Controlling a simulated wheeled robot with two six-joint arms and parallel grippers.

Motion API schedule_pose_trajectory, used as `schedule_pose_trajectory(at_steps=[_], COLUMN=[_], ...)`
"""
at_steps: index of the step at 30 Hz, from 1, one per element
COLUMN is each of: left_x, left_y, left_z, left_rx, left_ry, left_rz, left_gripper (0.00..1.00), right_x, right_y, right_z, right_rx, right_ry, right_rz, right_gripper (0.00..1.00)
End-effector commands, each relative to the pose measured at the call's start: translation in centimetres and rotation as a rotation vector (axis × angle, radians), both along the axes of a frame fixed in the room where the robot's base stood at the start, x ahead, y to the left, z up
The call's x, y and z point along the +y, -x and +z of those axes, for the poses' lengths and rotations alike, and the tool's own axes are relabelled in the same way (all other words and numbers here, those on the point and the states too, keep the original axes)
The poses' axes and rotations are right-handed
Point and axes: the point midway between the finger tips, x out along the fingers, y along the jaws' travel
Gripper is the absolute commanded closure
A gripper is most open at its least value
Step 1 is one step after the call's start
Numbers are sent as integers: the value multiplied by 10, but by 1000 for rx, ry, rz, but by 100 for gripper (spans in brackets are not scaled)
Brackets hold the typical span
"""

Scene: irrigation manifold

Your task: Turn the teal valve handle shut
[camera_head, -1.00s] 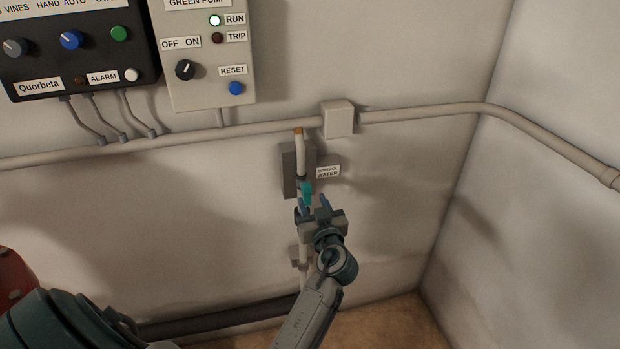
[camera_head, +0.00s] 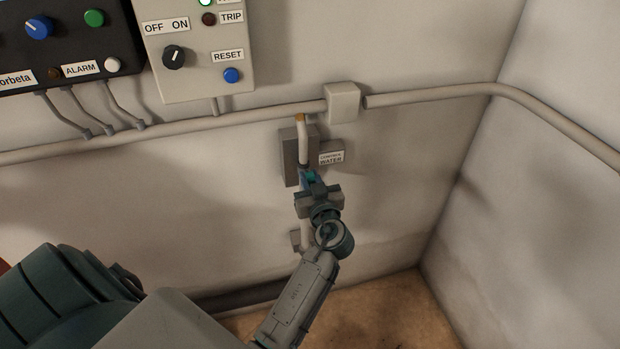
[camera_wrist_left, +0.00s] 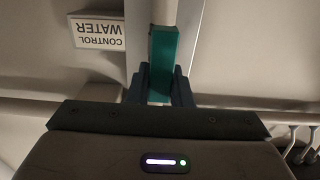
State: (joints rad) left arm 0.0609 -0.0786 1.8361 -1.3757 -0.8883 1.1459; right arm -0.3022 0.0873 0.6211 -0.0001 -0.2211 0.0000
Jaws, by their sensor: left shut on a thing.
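The teal valve handle (camera_head: 312,175) is on a pale vertical pipe (camera_head: 302,140) in front of a grey wall block (camera_head: 289,160). Only a bit of the handle shows in the head view. In the left wrist view the handle (camera_wrist_left: 163,48) is a teal bar lined up with the pipe, and its near end lies between my fingers. My left gripper (camera_head: 309,182) is shut on it; its two dark fingers (camera_wrist_left: 163,86) press on either side. My right gripper is not in view.
A horizontal conduit (camera_head: 240,118) with a junction box (camera_head: 343,103) runs above. A grey control panel (camera_head: 196,80) hangs upper left.

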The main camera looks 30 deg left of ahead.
Motion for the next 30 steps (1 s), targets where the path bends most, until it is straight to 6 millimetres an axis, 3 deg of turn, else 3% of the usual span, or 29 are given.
schedule_pose_trajectory(at_steps=[14, 30], left_x=[-1, -5], left_y=[-1, -7], left_z=[-1, -3], left_rx=[53, 399], left_ry=[-47, -343], left_rz=[0, 0], left_gripper=[100, 100], right_x=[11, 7], right_y=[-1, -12], right_z=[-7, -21], right_rx=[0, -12], right_ry=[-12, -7], right_rz=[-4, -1], right_gripper=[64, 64])
